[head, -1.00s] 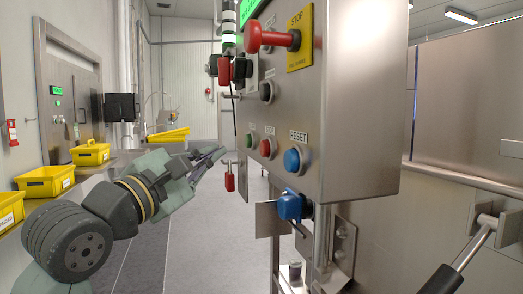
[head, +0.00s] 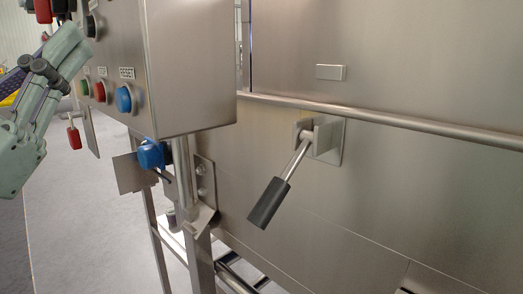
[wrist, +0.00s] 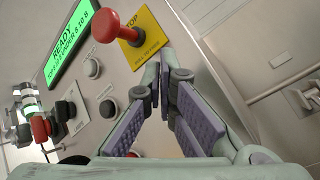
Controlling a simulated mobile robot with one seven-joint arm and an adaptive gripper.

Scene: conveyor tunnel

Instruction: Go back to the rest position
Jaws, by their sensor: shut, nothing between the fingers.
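My gripper shows in the wrist view (wrist: 166,68) with its two fingers together at the tips and nothing between them. It is in front of the steel control box (wrist: 165,18), close to the red stop knob (wrist: 118,27) and its yellow plate (wrist: 148,38). From the wrist view I cannot tell if the fingers touch the box. In the head view part of my gripper (head: 68,48) is at the upper left, beside the control box (head: 185,65); the knob is out of that frame.
The box carries a blue RESET button (head: 124,99), a red button (head: 100,92) and a green screen (wrist: 66,42). A blue fitting (head: 151,154) hangs below it. A black-handled lever (head: 270,203) sticks out of the steel wall. Floor (head: 75,235) is clear at lower left.

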